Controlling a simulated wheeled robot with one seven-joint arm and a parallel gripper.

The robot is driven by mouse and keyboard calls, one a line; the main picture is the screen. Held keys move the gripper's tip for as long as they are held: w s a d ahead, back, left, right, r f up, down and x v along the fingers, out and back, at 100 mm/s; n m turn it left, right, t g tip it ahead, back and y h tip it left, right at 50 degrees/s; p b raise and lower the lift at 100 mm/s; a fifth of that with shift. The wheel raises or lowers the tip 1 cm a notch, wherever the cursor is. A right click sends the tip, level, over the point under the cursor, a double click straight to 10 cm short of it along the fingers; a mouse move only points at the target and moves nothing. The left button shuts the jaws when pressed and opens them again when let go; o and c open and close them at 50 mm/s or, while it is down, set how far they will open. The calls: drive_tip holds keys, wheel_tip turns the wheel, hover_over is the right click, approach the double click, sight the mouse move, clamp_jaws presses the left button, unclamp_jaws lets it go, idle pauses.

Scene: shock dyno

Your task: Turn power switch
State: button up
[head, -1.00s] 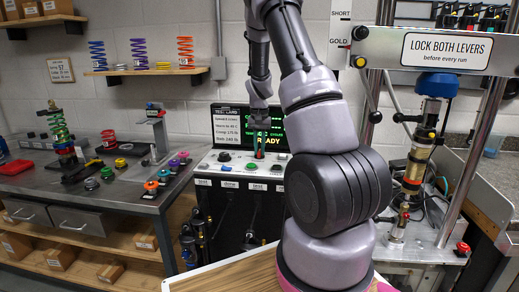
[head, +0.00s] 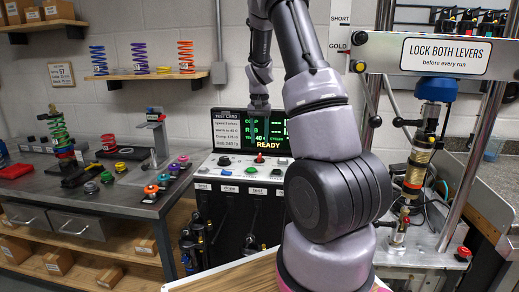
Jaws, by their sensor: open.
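The control console (head: 203,171) stands behind my arm, with several knobs and buttons on its sloped top. A black knob (head: 224,161) is at its left, a red knob (head: 259,158) near the middle and a green button (head: 251,169) just in front of that. I cannot tell which is the power switch; the labels are too small to read. My gripper (head: 260,109) points down above the red knob, in front of the lit screen (head: 276,127), apart from the console top. It is open and looks empty. My arm hides the console's right part.
A steel workbench (head: 120,198) with several coloured parts stands at the left. At the right is the test rig with a shock absorber (head: 416,172) and a "Lock both levers" sign (head: 445,56). A test card (head: 226,130) is beside the screen.

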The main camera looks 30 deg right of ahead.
sight(259, 155)
drive_tip(key=shift+r, duration=2.1)
drive_tip(key=s+a+r+n+t+y, duration=0.1)
drive_tip(key=s+a+r+t, duration=0.1)
drive_tip(key=s+a+r, duration=0.35)
drive_tip(key=s+a+r+t, duration=0.25)
drive_tip(key=s+r, duration=0.35)
drive_tip(key=r, duration=0.3)
drive_tip(key=s+a+r+t, duration=0.1)
drive_tip(key=s+a, duration=0.2)
drive_tip(key=s, duration=0.5)
drive_tip(key=s+a+r+n+t+y, duration=0.1)
drive_tip(key=s+a, duration=0.3)
drive_tip(key=s, duration=0.4)
drive_tip(key=shift+a+r+n+t, duration=0.3)
drive_tip(key=shift+r+t, duration=0.05)
drive_tip(key=shift+r, duration=0.35)
